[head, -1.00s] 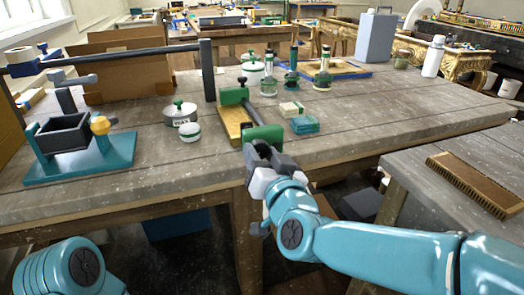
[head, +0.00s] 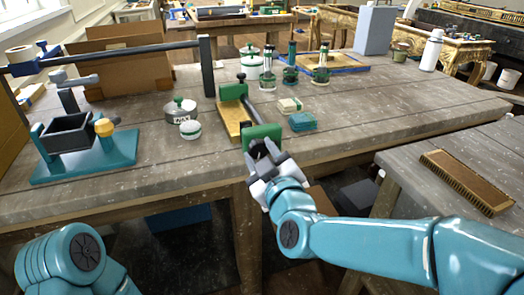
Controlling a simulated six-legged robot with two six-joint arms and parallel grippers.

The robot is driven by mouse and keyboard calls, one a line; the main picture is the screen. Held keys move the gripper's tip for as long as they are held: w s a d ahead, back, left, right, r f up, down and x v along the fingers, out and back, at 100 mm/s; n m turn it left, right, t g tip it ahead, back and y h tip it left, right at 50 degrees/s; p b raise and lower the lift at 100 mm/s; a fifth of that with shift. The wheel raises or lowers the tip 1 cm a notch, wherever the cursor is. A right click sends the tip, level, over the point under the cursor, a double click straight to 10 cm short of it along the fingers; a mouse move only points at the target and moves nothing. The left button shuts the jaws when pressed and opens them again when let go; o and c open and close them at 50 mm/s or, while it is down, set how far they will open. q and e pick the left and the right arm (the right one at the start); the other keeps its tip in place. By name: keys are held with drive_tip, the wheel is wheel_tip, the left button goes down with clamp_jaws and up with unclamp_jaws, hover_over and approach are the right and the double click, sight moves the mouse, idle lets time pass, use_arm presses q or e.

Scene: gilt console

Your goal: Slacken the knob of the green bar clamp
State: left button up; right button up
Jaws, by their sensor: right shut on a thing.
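The green bar clamp lies across the front edge of the grey wooden table. Its far green jaw (head: 233,92) is on a yellowish wooden board (head: 229,117), and a dark bar runs toward me to its near green jaw (head: 263,134). My right gripper (head: 265,153) is at the near jaw, just off the table edge, shut on the clamp's knob. The fingers mostly hide the knob. My left gripper is out of view; only part of my left arm shows at the lower left.
A teal stand with a dark box (head: 68,138) is at the left. A lidded pot (head: 181,110), a small round tin (head: 190,130) and teal coasters (head: 302,122) are near the clamp. A brush-like block (head: 467,180) lies on the right table.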

drive_tip(key=shift+w+d+r+n, duration=0.1)
drive_tip(key=shift+r+n, duration=0.15)
drive_tip(key=shift+n, duration=0.75)
drive_tip(key=o, duration=0.9)
drive_tip(key=shift+o, duration=0.9)
drive_tip(key=shift+w+f, duration=0.15)
drive_tip(key=shift+f, duration=0.05)
drive_tip(key=shift+s, duration=0.2)
drive_tip(key=b+v, duration=0.2)
drive_tip(key=v, duration=1.4)
